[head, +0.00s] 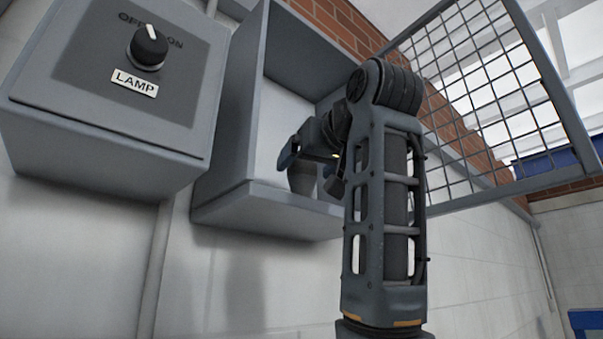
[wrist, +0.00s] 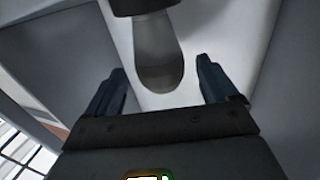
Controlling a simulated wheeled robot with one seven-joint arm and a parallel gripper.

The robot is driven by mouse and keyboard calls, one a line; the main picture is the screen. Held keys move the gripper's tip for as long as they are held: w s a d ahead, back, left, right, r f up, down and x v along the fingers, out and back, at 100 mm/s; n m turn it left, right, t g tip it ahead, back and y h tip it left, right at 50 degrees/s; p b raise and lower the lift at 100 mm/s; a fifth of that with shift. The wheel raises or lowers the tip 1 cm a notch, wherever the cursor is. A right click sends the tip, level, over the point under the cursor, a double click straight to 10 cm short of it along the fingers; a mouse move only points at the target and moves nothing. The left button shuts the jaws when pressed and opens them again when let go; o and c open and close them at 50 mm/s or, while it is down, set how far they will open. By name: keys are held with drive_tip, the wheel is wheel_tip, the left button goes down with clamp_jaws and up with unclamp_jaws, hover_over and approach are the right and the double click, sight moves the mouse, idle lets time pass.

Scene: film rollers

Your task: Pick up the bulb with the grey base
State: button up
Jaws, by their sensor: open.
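A bulb (wrist: 158,50) with smoky grey glass shows in the wrist view, its rounded end towards my gripper. Its dark grey base (wrist: 142,5) is at the top edge, partly cut off. My gripper (wrist: 159,68) is open, with one blue-grey finger on each side of the bulb's glass and gaps on both sides. In the head view my gripper (head: 310,173) is inside the open grey wall box (head: 270,212). A grey shape between the fingers there appears to be the bulb, partly hidden by my arm.
The box's mesh door (head: 480,90) stands open on the right. A grey switch panel (head: 105,90) labelled LAMP, with a black knob (head: 149,47), is on the wall at left. The box walls stand close around my gripper.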

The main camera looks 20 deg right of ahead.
drive_tip(key=shift+w+p, duration=0.3)
drive_tip(key=shift+w, duration=1.15)
drive_tip(key=shift+c, duration=0.2)
drive_tip(key=c, duration=1)
